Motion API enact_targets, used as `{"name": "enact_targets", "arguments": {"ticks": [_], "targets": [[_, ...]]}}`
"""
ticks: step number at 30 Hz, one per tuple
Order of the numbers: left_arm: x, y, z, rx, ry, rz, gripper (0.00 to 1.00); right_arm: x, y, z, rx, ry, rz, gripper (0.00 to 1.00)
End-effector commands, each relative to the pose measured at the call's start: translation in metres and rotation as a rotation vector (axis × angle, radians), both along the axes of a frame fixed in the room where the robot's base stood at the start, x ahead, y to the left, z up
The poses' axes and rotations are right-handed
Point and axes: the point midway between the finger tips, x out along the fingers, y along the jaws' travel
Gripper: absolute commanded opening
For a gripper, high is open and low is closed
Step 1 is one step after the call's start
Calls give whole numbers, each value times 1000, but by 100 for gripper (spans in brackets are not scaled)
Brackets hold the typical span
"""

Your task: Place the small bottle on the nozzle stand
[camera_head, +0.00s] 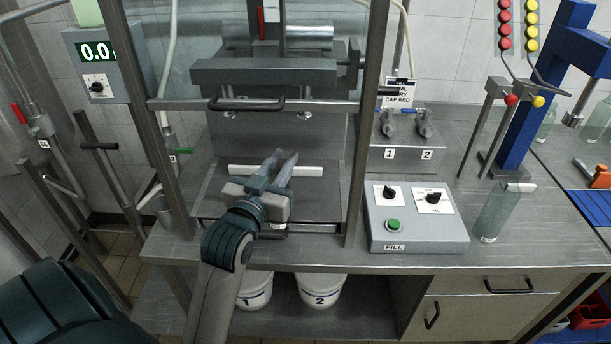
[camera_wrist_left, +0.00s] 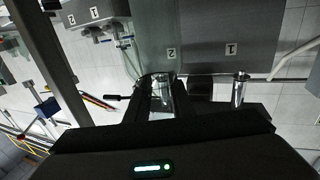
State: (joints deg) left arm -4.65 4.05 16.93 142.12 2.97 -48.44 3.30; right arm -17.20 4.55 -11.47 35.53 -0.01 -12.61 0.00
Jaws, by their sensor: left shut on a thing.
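My left gripper (camera_head: 280,165) reaches into the framed filling station from the front, above its grey floor plate (camera_head: 215,195). It is shut on a small clear bottle, which shows between the fingers in the left wrist view (camera_wrist_left: 161,93). The fingers hide much of the bottle in the head view. A white bar (camera_head: 308,171) lies across the floor plate behind the gripper. In the left wrist view, a metal nozzle (camera_wrist_left: 240,90) hangs by the label 1, and the held bottle is near the label 2. I cannot tell whether the bottle touches anything below. My right gripper is not in view.
Metal posts (camera_head: 364,130) flank the station, and a crossbar with a dark handle (camera_head: 246,104) spans above. The FILL control box (camera_head: 415,235) and a taller clear bottle (camera_head: 500,212) stand to the right. Two white buckets (camera_head: 320,290) sit under the bench.

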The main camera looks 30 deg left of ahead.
Motion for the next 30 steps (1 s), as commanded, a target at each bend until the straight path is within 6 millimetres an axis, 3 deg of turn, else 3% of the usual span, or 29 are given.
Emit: {"name": "enact_targets", "arguments": {"ticks": [8, 24, 30], "targets": [[32, 8, 3, -1, -1, 0, 0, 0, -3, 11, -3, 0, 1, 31], [146, 37, 5, 0, -2, -1, 0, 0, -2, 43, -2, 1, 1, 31], [170, 43, 2, 0, -1, -1, 0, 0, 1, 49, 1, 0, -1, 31]]}}
